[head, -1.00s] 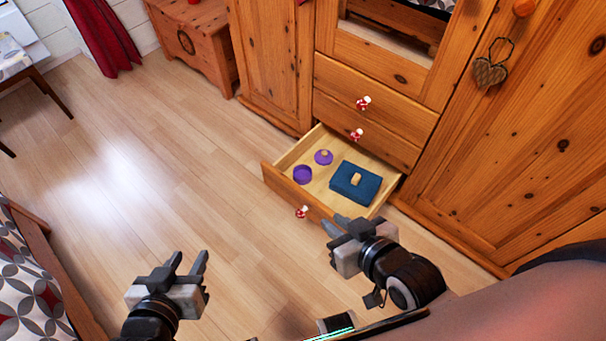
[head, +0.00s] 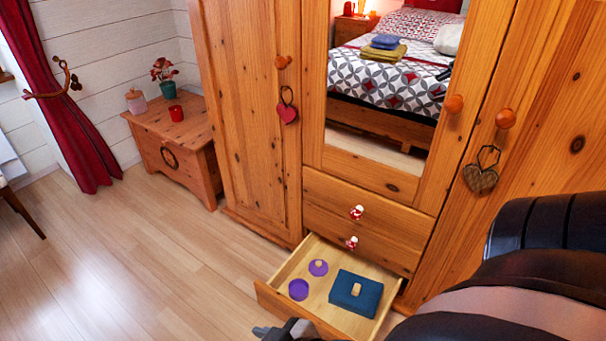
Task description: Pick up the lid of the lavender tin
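The lid of the lavender tin (head: 318,269), a small purple disc with a pale knob, lies in the open bottom drawer (head: 289,313) of the wardrobe. The round purple tin (head: 299,290) sits just in front and left of it, apart from it. A blue box (head: 345,303) with a pale knob sits to their right. Part of a gripper, which I take to be my right (head: 285,331), shows at the bottom edge, in front of the drawer; its fingers are mostly cut off. My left gripper is out of view.
The wardrobe (head: 248,130) with mirror and two shut drawers rises behind the open one. A wooden chest (head: 170,135) with a plant, red cup and jar stands at left. The floor (head: 150,270) left of the drawer is clear.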

